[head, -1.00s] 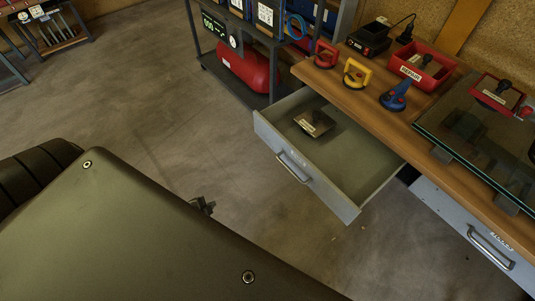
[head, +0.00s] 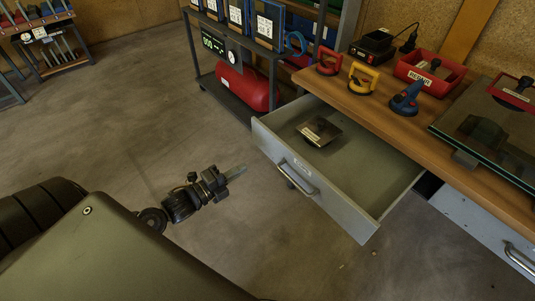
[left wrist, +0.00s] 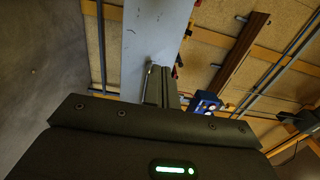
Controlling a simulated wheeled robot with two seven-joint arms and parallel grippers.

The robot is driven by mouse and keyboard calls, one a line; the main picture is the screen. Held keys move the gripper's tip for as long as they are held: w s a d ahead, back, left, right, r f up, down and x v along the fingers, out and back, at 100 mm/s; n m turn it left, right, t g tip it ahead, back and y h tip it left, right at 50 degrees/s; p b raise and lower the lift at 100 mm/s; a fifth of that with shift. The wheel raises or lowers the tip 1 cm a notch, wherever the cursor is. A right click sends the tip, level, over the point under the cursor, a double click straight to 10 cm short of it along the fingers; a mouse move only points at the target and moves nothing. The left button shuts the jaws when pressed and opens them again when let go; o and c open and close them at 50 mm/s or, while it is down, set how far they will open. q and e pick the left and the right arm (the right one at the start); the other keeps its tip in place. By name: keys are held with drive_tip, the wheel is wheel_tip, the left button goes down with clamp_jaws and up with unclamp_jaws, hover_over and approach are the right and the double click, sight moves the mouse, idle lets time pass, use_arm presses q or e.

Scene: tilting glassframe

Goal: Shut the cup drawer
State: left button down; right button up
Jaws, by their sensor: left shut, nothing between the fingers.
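The grey drawer (head: 375,180) stands pulled out from under the wooden bench. Its front panel (head: 345,212) carries a bar handle (head: 297,178) and a small label too blurred to read. A small flat piece with a dark knob (head: 318,131) lies inside. My left gripper (head: 236,171) is shut and empty, left of the drawer front and apart from it, pointing towards it. In the left wrist view, a grey panel that looks like the drawer front (left wrist: 157,28) rises beyond the fingers (left wrist: 163,84). My right gripper is not in view.
On the bench (head: 345,92) stand red (head: 328,62), yellow (head: 361,78) and blue (head: 406,98) suction cups, a red bin (head: 430,70) and a glass pane (head: 490,140). A trolley with a red tank (head: 243,88) stands behind.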

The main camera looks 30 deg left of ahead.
use_arm(q)
approach(275, 149)
drive_tip(key=x, duration=0.5)
drive_tip(key=shift+w+d+r, duration=0.15)
drive_tip(key=shift+w+d, duration=0.25)
drive_tip(key=shift+w, duration=0.4)
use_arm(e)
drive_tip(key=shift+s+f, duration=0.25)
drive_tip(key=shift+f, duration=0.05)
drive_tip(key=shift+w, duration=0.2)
use_arm(q)
drive_tip(key=shift+w, duration=0.1)
